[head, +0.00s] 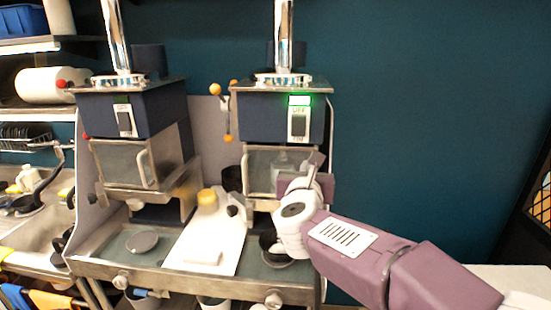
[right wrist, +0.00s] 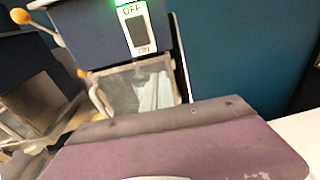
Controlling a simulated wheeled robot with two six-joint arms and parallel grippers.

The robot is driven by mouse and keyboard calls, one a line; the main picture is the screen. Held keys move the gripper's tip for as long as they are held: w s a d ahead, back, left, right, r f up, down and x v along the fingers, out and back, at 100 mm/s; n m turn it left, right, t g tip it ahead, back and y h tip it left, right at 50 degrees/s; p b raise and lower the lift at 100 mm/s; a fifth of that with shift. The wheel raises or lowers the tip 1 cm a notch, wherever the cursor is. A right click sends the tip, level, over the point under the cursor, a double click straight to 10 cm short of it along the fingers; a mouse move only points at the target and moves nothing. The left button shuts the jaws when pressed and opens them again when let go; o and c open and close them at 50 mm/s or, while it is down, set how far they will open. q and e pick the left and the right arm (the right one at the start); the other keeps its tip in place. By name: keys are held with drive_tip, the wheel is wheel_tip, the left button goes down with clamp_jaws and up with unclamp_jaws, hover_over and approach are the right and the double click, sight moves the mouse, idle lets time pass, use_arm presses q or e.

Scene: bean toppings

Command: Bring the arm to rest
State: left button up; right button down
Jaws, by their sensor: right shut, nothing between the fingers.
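My right arm comes in from the right in the head view, and its gripper (head: 314,168) is raised in front of the right-hand machine (head: 265,118). The gripper is shut and empty. A purple-grey part of mine fills the bottom of the right wrist view. The machine has a green-lit panel marked OFF with a dark switch (head: 298,123), which also shows in the right wrist view (right wrist: 139,31). Its glass-fronted box (head: 258,175) is partly hidden by my gripper and wrist. My left gripper is not in view.
A second machine (head: 125,120) stands at left. A white board (head: 215,245) lies between the two, with a yellow-capped container (head: 207,198) on it. A dark pan (head: 268,240) sits partly behind my wrist. A sink (head: 40,238) and shelves are far left. The wall side at right is open.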

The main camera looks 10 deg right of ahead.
drive_tip(key=d+f+n+h+b, duration=0.1)
drive_tip(key=d+f, duration=0.3)
drive_tip(key=f, duration=0.3)
drive_tip(key=s+a+f+n+g+y+b, duration=0.1)
drive_tip(key=s+a+f+n+g+y, duration=0.15)
drive_tip(key=f+n, duration=0.7)
drive_tip(key=s+a+f+n+g+y+b, duration=0.1)
drive_tip(key=s+f+n+g+y, duration=0.15)
drive_tip(key=f+n, duration=0.7)
drive_tip(key=s+f+n+g, duration=0.4)
drive_tip(key=s+f+n, duration=0.3)
drive_tip(key=s+n, duration=0.2)
drive_tip(key=s+f+n+g+y, duration=0.1)
drive_tip(key=s+f+n+g, duration=0.4)
drive_tip(key=s+n, duration=0.5)
drive_tip(key=shift+s+a+f+n+g+y, duration=0.25)
drive_tip(key=shift+a+f+n+g+y, duration=0.1)
drive_tip(key=shift+f, duration=0.6)
